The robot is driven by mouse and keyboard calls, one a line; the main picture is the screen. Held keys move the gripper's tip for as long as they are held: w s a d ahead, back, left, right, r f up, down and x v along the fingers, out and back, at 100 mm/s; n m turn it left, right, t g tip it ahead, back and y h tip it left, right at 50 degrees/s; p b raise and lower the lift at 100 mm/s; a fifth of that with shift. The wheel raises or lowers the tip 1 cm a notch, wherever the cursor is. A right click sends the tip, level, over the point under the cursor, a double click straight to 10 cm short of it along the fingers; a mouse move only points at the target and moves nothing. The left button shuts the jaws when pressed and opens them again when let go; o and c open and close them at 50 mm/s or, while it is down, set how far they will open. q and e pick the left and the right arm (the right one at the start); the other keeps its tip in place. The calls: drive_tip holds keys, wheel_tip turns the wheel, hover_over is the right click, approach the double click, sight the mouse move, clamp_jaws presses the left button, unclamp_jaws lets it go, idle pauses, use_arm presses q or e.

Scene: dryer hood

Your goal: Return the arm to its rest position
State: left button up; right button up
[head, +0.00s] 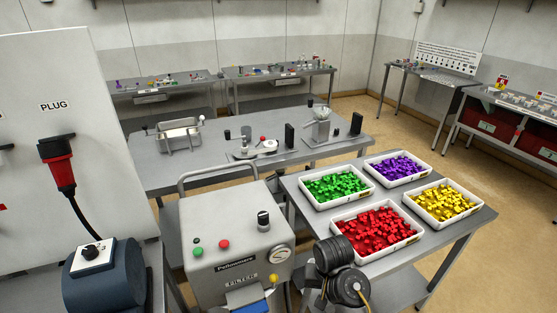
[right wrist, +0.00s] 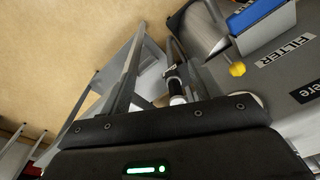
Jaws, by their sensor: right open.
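My right gripper (right wrist: 157,48) shows in the right wrist view, its two dark fingers apart with nothing gripped between them. Its black body fills the lower part of that view. The grey dryer machine (head: 225,230) stands at the lower middle of the head view, with a green and a red button, a black knob and a gauge. In the right wrist view its grey panel (right wrist: 290,95) is at the right, beside the gripper. Its yellow knob (right wrist: 237,70) and blue part (right wrist: 262,14) are at upper right. My left gripper is not in view.
A black ribbed unit with a yellow cable (head: 342,270) is right of the machine. A side table (head: 458,222) holds trays of green, purple, red and yellow pieces. A white PLUG panel (head: 65,75) stands left. Bare floor (head: 515,220) lies at the right.

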drive_tip(key=w+a+f+n+t+y, duration=0.1)
drive_tip(key=w+a+f+n+t, duration=0.15)
drive_tip(key=w+f, duration=0.4)
drive_tip(key=s+d+f+t+b, duration=0.1)
drive_tip(key=s+d+f+b, duration=0.1)
drive_tip(key=f, duration=0.9)
drive_tip(key=s+d+f+t+b, duration=0.1)
drive_tip(key=s+d+f+b, duration=0.15)
drive_tip(key=f, duration=0.85)
drive_tip(key=s+d+f+n+b, duration=0.15)
drive_tip(key=s+d+f, duration=0.25)
drive_tip(key=s+f, duration=0.55)
use_arm(q)
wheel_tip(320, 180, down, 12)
drive_tip(key=b, duration=0.6)
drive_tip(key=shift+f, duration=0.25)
use_arm(e)
drive_tip(key=s+d+f+g, duration=0.1)
drive_tip(key=s+d+f, duration=0.2)
drive_tip(key=s, duration=0.8)
drive_tip(key=s+d+f+g, duration=0.2)
drive_tip(key=s+d+f, duration=0.1)
drive_tip(key=s+f, duration=0.5)
drive_tip(key=s+d+f+g+h, duration=0.1)
drive_tip(key=s+d+f, duration=0.2)
drive_tip(key=s, duration=1.1)
wheel_tip(320, 180, down, 3)
drive_tip(key=shift+s+d+f, duration=0.2)
drive_tip(key=shift+s, duration=0.15)
